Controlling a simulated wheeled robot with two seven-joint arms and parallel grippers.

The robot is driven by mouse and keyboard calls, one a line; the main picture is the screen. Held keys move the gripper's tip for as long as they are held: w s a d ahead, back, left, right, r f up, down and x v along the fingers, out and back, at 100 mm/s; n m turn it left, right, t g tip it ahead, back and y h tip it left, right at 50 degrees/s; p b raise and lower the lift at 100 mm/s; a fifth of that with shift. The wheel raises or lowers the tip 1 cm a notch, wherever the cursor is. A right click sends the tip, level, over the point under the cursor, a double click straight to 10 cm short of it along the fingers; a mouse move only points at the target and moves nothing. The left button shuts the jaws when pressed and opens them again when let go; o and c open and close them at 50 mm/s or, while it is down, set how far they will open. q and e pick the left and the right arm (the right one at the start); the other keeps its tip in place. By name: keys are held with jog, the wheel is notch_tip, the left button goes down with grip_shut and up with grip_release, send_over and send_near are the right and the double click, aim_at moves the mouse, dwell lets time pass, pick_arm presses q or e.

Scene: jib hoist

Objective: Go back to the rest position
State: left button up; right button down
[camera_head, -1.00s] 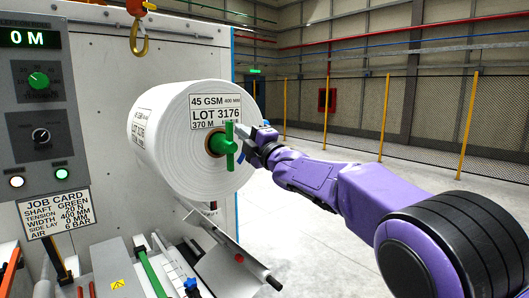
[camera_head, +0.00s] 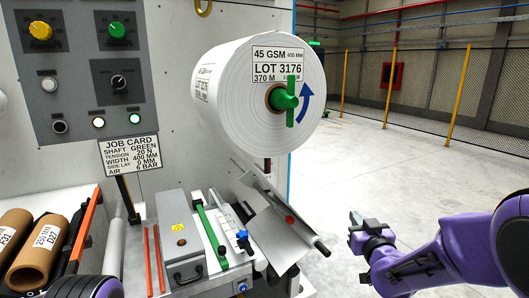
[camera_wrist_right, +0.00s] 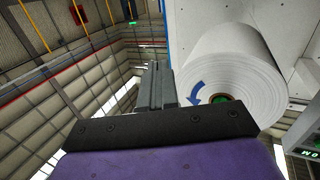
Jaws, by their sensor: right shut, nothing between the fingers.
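My right gripper (camera_head: 357,226) is at the lower right in the head view, shut and empty, in free air over the floor. It is well right of and below the paper roll (camera_head: 238,110). In the right wrist view its closed fingers (camera_wrist_right: 156,88) point up, and the roll (camera_wrist_right: 232,75) shows beyond them. The white roll carries a LOT 3176 label and has a green handle (camera_head: 291,101) at its core, apart from the gripper. My left gripper is not in view; only a purple and black arm part shows at the bottom left.
A control panel (camera_head: 82,85) and job card (camera_head: 130,153) are on the left. Below the roll, a metal guide plate with a bar (camera_head: 290,225) juts toward my right gripper. Brown cores (camera_head: 40,253) lie at the lower left. Open floor (camera_head: 400,165) is on the right.

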jog(key=s+d+f+m+g+h, duration=0.2)
jog(key=s+f+m+g, duration=0.15)
jog(key=s+f, duration=0.75)
jog(key=s+d+f+m+g+h, duration=0.1)
jog(key=s+d+f+m+g, duration=0.2)
jog(key=s+f, duration=0.8)
jog(key=s+f+m+g, duration=0.1)
jog(key=s+f+g, duration=0.7)
jog(key=s+f, duration=0.9)
jog(key=s, duration=0.4)
jog(key=shift+a+f+h, duration=0.15)
jog(key=shift+f+h, duration=0.1)
jog(key=shift+h, duration=0.15)
jog(key=shift+w, duration=0.1)
